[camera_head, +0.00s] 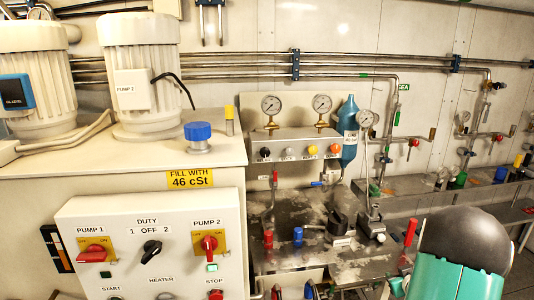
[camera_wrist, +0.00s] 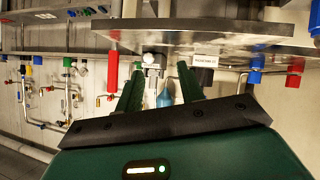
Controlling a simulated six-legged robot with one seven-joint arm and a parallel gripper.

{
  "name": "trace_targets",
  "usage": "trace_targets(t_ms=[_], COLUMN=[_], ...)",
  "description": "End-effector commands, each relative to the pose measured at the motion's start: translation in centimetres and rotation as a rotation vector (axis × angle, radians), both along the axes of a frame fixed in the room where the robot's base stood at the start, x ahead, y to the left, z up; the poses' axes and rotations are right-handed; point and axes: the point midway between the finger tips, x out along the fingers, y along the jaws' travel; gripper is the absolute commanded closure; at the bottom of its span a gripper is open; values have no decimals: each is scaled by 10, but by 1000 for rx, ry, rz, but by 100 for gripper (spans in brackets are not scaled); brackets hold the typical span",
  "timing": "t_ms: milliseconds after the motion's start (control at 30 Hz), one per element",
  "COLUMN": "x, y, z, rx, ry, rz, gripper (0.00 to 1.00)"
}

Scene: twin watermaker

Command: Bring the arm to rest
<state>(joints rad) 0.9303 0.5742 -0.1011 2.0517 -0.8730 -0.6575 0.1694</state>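My arm (camera_head: 460,255), a dark rounded link with a green part, stands at the lower right of the head view. It hides part of the bench behind it. My gripper (camera_wrist: 160,82) shows in the wrist view as two green fingers with a clear gap between them. It is open, and nothing is held in the gap. A grey fitting and a blue bottle (camera_wrist: 164,98) show beyond the fingers. The wrist picture appears upside down. The fingers are not seen clearly in the head view.
A pump cabinet with a switch panel (camera_head: 150,245) fills the left. A steel bench (camera_head: 300,220) with red and blue valve handles lies in the middle. A blue-green bottle (camera_head: 350,130), gauges and wall pipes stand behind. A red handle (camera_wrist: 112,75) appears close left of the fingers.

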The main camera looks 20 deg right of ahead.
Motion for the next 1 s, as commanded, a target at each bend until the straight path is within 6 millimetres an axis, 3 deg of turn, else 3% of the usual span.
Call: trace_targets(t_ms=[33,200,467,767,1000], x=[14,39,45,2,-67], y=[15,67,171,309,414], z=[25,86,161,213,229], rx=[-18,-33,7,131,258], ry=[13,66,134,231,341], rz=[-4,-45,-73,-26,88], gripper=[62,62,62,62,62])
